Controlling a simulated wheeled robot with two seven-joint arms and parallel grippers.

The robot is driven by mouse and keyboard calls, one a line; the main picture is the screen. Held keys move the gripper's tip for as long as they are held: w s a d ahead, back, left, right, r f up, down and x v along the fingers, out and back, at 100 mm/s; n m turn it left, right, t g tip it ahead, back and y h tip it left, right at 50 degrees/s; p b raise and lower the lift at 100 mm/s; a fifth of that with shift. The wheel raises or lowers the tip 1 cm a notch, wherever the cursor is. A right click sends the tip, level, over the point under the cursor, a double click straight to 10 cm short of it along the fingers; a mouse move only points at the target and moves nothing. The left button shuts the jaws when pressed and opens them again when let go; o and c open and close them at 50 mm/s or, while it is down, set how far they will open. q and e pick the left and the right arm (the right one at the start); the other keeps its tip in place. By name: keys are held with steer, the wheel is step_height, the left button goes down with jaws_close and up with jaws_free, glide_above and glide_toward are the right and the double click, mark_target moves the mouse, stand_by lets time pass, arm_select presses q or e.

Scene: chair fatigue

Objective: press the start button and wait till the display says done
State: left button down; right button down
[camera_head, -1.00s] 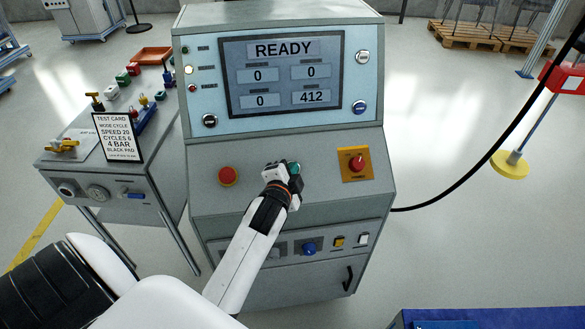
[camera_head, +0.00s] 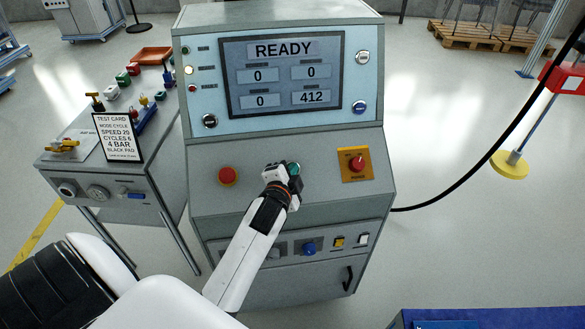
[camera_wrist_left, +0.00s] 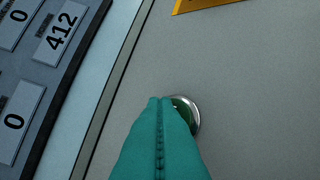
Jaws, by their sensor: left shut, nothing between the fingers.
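The control cabinet's display (camera_head: 283,75) reads READY, with three fields at 0 and one at 412. My left gripper (camera_head: 287,170) is shut and empty at the middle of the sloped panel. In the left wrist view its teal fingers (camera_wrist_left: 160,115) lie over the start button (camera_wrist_left: 184,112), a green button in a silver ring. The fingers hide much of the button, and I cannot tell whether they touch it. In the head view a bit of green shows beside the gripper. My right gripper is not in view.
A red mushroom button (camera_head: 228,176) sits left of the gripper and a red switch on a yellow plate (camera_head: 356,164) sits right. A side bench carries a test card (camera_head: 118,137). A black cable (camera_head: 470,175) runs off right.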

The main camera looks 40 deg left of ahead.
arm_select(q)
steer(key=shift+w+a+f, duration=0.1)
steer(key=shift+a+f, duration=0.05)
steer(key=shift+f, duration=0.2)
stand_by(0.8)
steer(key=shift+s+d+r+p, duration=0.3)
steer(key=shift+r+p, duration=0.35)
steer(key=shift+p, duration=0.25)
steer(key=shift+s+d+r+p, duration=0.2)
steer(key=shift+r+p, duration=0.4)
steer(key=shift+p, duration=0.05)
steer(key=r+p, duration=0.1)
steer(key=s+d+r+p, duration=0.1)
steer(key=r+p, duration=0.1)
steer(key=shift+s+d, duration=0.25)
steer(key=shift+s, duration=0.05)
